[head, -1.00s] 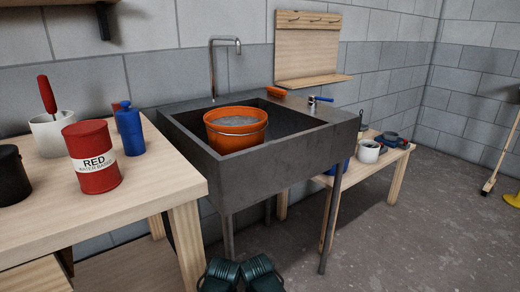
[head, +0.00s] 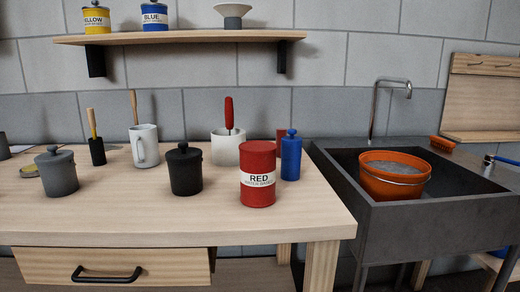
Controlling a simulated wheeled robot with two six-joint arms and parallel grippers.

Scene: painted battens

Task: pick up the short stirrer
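Three upright handles stand on the wooden bench (head: 120,220), and I cannot tell for sure which is the short stirrer. A red handle (head: 229,112) rises from a white pot (head: 226,150). A thin wooden stick (head: 133,106) stands in a white mug (head: 144,148). A yellowish wooden handle (head: 91,123) stands in or on a small black holder (head: 97,151) at the back left. The lower ends of the red handle and the thin stick are hidden inside their vessels. Neither of my grippers is in view.
A red can (head: 257,188), black lidded jar (head: 184,172), grey lidded jar (head: 57,175) and blue bottle (head: 291,158) stand on the bench. A shelf (head: 180,38) hangs above. An orange bucket (head: 394,181) sits in the sink (head: 420,225) at right. The bench's front strip is clear.

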